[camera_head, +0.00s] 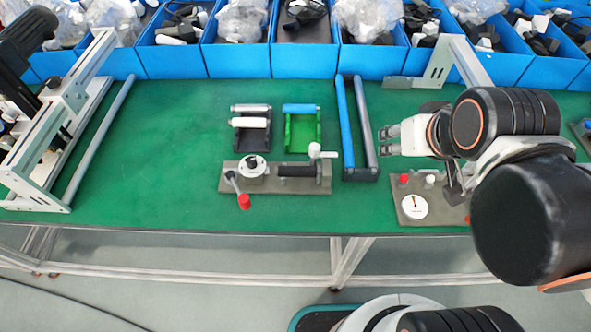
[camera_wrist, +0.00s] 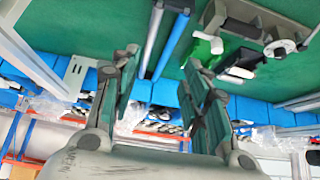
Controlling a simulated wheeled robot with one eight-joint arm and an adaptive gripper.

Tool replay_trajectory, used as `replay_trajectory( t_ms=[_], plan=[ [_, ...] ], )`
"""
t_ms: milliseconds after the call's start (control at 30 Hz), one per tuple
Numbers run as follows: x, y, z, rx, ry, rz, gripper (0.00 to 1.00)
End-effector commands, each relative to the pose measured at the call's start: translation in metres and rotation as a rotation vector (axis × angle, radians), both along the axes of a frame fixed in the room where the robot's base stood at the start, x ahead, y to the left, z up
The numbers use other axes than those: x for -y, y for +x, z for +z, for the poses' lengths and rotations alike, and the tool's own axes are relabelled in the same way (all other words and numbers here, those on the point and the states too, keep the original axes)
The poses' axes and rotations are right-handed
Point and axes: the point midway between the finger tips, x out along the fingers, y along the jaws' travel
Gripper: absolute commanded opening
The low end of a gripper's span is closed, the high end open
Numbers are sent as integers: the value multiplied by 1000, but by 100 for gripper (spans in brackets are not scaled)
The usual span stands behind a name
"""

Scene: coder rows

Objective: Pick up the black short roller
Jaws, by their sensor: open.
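The black short roller (camera_head: 297,171) lies horizontally on the grey fixture plate (camera_head: 318,186) at the middle front of the green table. The wrist view shows the fixture plate (camera_wrist: 258,12) at upper right; a dark bar there looks like the roller (camera_wrist: 238,28).
A black holder (camera_head: 250,142) with pale short rollers and a green holder (camera_head: 300,136) with a blue one stand behind. Upright in the picture, a long blue roller (camera_head: 346,120) and grey roller (camera_head: 363,120) lie between gripper and fixture. Blue bins (camera_head: 303,61) line the back.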

Motion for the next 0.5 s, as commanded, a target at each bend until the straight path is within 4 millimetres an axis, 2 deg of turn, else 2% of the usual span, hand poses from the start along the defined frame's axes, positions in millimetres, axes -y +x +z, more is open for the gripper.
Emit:
replay_trajectory(
  t_ms=[133,200,300,500],
  plan=[
    [0,0,0,0,0,0,42],
    [0,0,0,0,1,-1,48],
    [-1,3,1,-9,18,-22,48],
    [-10,23,6,-78,159,-213,48]
  ],
)
